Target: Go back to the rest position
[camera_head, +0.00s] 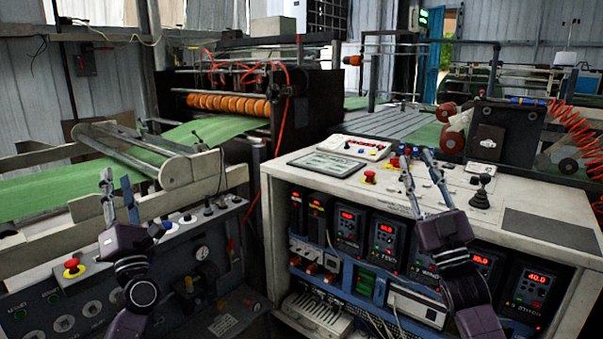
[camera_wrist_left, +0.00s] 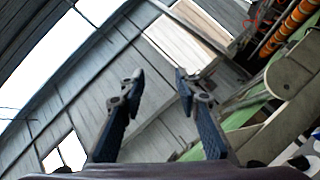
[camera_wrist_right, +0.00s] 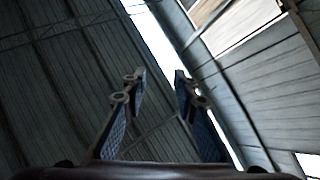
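My left gripper (camera_head: 118,192) is raised in front of the left control panel, with its fingers pointing up. Its two fingers stand apart with nothing between them, as the left wrist view (camera_wrist_left: 157,85) also shows. My right gripper (camera_head: 416,165) is raised in front of the white-topped control cabinet, fingers pointing up. Its fingers are apart and empty in the right wrist view (camera_wrist_right: 160,85). Neither gripper visibly holds anything.
The control cabinet (camera_head: 275,205) carries a red emergency button (camera_head: 369,177) and a black joystick (camera_head: 481,191). The left panel has another red button (camera_head: 73,267). Green sheet (camera_head: 60,185) runs through the machine with orange rollers (camera_head: 228,104) behind.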

